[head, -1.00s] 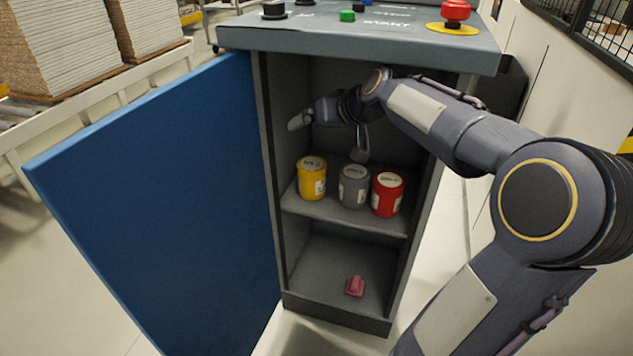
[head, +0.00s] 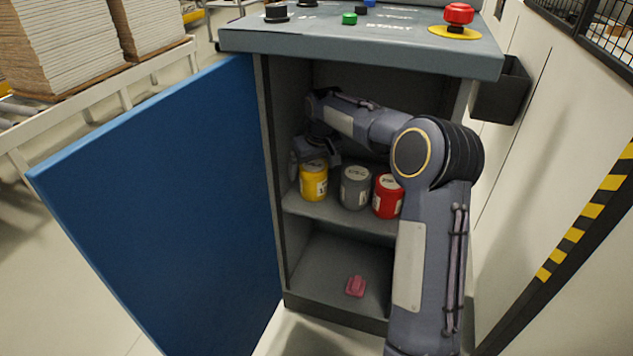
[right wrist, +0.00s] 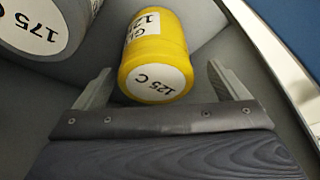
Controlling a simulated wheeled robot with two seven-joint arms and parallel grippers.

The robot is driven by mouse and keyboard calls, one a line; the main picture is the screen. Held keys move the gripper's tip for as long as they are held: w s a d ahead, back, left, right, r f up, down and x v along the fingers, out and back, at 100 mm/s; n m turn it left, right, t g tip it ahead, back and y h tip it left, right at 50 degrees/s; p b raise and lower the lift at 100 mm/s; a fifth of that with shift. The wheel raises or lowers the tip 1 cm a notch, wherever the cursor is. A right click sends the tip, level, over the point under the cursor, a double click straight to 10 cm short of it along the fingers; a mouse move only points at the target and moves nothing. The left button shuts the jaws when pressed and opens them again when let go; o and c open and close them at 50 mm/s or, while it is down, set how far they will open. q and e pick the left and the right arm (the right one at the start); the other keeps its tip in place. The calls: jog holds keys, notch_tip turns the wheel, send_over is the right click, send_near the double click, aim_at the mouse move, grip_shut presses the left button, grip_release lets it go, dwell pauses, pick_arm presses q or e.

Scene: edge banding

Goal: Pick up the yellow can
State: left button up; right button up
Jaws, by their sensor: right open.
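The yellow can (head: 313,184) stands upright at the left end of the cabinet's upper shelf (head: 340,215). It has a white label. In the right wrist view the yellow can (right wrist: 155,62) shows its lid, marked 125 C. My right gripper (head: 316,162) is inside the cabinet at the top of the yellow can. In the right wrist view the right gripper's (right wrist: 155,85) two fingers are spread, one to each side of the can's near end, with gaps on both sides. The left gripper is not in view.
A grey can (head: 355,188) and a red can (head: 388,196) stand to the right on the same shelf. A pink object (head: 355,286) lies on the cabinet floor. The open blue door (head: 160,200) is at the left, and the control top (head: 360,45) overhangs the shelf.

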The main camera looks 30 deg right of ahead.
jog(key=b+x, duration=0.1)
jog(key=x, duration=0.2)
jog(key=b+x, duration=0.1)
jog(key=x, duration=0.1)
jog(key=shift+s+d+b, duration=0.15)
jog(key=shift+d+b, duration=0.1)
jog(key=shift+b, duration=0.1)
jog(key=shift+r, duration=0.1)
jog(key=shift+r, duration=0.1)
jog(key=c, duration=1.3)
